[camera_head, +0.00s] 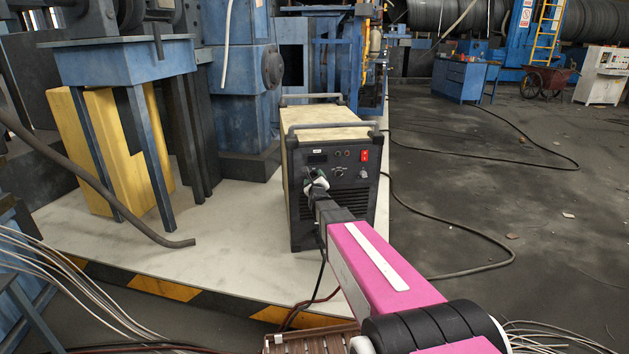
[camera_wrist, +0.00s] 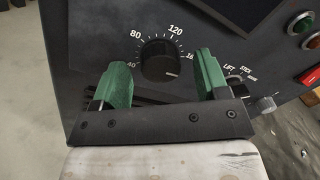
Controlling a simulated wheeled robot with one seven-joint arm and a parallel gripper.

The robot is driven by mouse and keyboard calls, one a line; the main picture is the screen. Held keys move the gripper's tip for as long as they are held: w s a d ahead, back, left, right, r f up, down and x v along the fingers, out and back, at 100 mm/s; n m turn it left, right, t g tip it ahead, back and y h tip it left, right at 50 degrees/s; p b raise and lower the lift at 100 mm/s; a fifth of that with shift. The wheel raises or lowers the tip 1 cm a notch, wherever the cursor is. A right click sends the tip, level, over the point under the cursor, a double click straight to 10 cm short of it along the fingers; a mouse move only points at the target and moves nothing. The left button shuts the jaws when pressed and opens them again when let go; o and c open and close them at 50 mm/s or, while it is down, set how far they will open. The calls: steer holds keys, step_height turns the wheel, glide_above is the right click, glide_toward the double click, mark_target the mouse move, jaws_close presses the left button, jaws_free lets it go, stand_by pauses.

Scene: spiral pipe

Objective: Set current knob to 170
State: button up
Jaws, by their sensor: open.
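The current knob (camera_wrist: 160,60) is a round black knob on the dark front panel of the welding machine. Its dial reads 40, 80, 120 and a partly covered number starting with 16. A white mark on the knob points right and slightly down, below that last number. My gripper (camera_wrist: 163,60) is open, with one green finger on each side of the knob and gaps visible on both sides. The right finger hides part of the scale. In the head view my gripper (camera_head: 317,184) is at the left of the machine's panel (camera_head: 340,205) and covers the knob.
A second, smaller knob (camera_wrist: 265,104) by the LIFT and STICK labels sits right of my gripper. A red switch (camera_head: 364,155) is at the panel's upper right. A black cable (camera_head: 450,215) lies on the floor right of the machine. A blue table (camera_head: 125,60) stands left.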

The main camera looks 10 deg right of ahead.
steer(key=s, duration=1)
steer(key=shift+s+a+f, duration=0.2)
steer(key=shift+a+f, duration=0.05)
steer(key=s+f+n+g+y, duration=0.2)
steer(key=s+f+n+g, duration=0.75)
steer(key=n, duration=0.55)
steer(key=s+f+n+g+h, duration=0.1)
steer(key=s+f+n+g, duration=0.3)
steer(key=s+n+g, duration=0.5)
steer(key=s+n, duration=0.5)
steer(key=s, duration=0.3)
steer(key=shift+d, duration=0.35)
